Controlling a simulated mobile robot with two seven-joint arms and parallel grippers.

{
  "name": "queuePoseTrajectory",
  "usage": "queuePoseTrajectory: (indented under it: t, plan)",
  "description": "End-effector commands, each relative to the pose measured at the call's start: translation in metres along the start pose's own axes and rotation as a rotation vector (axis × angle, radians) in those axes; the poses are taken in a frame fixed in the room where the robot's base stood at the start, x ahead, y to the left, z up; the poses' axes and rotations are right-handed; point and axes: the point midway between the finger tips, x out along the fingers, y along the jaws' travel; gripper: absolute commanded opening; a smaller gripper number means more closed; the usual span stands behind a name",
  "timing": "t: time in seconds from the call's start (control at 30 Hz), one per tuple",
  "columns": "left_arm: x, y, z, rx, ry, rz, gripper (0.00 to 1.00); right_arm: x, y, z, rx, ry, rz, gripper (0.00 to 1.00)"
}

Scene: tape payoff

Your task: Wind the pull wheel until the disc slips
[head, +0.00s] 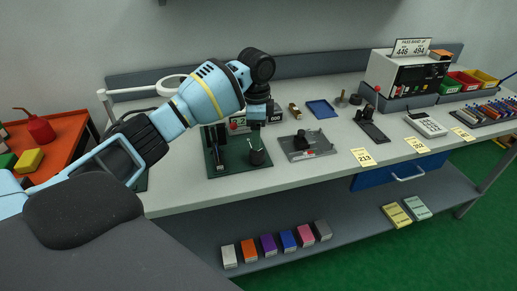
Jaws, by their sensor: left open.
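A dark green base plate (232,171) lies on the bench and carries the payoff fixture. On it stand a black upright part (217,154) at left and a dark round wheel or drum (257,158) with a thin upright pin at right. I cannot tell surely which is the pull wheel or the disc. A small readout (238,123) with red shows behind. My left gripper (257,123) points down above the drum, open and apart from it. My arm hides part of the fixture. My right gripper is out of view.
Right of the plate are a grey fixture (306,150), a blue tray (321,109) and a black stand (371,126). A calculator-like box (426,124) and a tester (403,76) with a sign stand further right. Coloured boxes (268,245) line the lower shelf.

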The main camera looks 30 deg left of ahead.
Motion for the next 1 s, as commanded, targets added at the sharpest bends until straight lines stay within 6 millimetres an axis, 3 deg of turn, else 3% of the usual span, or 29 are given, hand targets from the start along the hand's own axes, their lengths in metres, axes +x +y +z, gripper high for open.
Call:
queuePoseTrajectory:
  t: [0.3, 0.5, 0.87, 1.0]
  plan:
    - [0.048, 0.001, 0.001, -0.001, -0.004, 0.003, 0.68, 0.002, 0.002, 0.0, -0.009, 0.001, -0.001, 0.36]
    - [0.067, 0.001, 0.001, -0.001, -0.002, 0.001, 0.68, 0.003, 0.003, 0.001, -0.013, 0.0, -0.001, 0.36]
    - [0.072, 0.001, 0.0, 0.0, -0.001, 0.0, 0.68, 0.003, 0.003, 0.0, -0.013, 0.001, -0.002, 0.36]
    - [0.072, 0.001, 0.0, 0.0, -0.001, 0.0, 0.51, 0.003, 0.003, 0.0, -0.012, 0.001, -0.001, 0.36]
